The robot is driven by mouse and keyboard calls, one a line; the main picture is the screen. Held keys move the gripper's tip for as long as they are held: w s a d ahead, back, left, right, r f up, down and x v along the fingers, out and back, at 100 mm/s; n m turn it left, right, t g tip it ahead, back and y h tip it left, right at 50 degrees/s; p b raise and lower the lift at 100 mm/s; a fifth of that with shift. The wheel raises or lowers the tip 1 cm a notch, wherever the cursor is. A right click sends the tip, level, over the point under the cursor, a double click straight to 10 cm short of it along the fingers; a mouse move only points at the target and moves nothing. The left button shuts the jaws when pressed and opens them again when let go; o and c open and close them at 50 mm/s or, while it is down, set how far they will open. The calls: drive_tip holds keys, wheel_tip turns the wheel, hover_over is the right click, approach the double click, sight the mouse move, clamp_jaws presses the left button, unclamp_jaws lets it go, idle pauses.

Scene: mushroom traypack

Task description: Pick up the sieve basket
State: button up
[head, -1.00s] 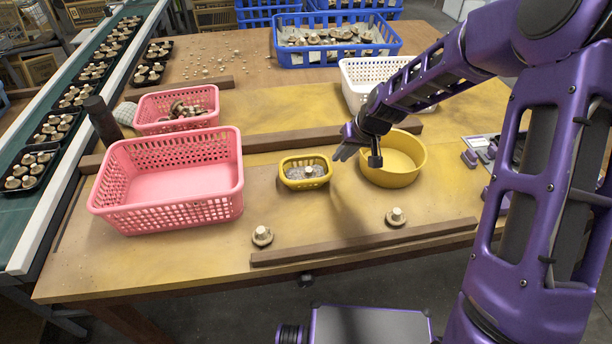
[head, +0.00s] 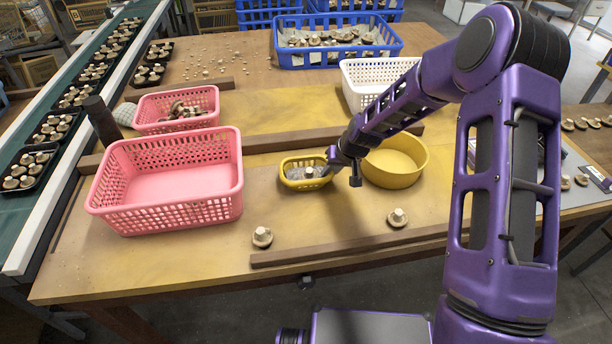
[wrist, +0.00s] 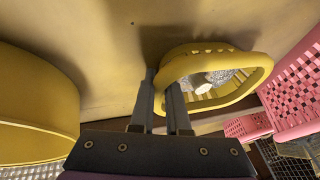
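The sieve basket is a small yellow basket (head: 290,181) with a slotted side and a grey mesh inside, standing on the table. A small mushroom (head: 309,172) lies in it. My gripper (head: 332,167) points down at the basket's right rim. The wrist view also shows the basket (wrist: 262,72), with my gripper (wrist: 162,80) at its near rim. One finger is outside the rim and the other overlaps its inner side, with a narrow gap between them. I cannot tell whether the fingers touch the rim. The basket's right end is partly hidden in the head view.
A round yellow bowl (head: 405,180) stands close on the right, beneath my forearm. A large pink basket (head: 170,216) stands to the left. Single mushrooms (head: 262,237) (head: 397,218) lie in front, near a wooden strip (head: 345,247). A white basket (head: 352,92) stands behind.

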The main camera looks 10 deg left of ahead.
clamp_jaws()
idle(1.4)
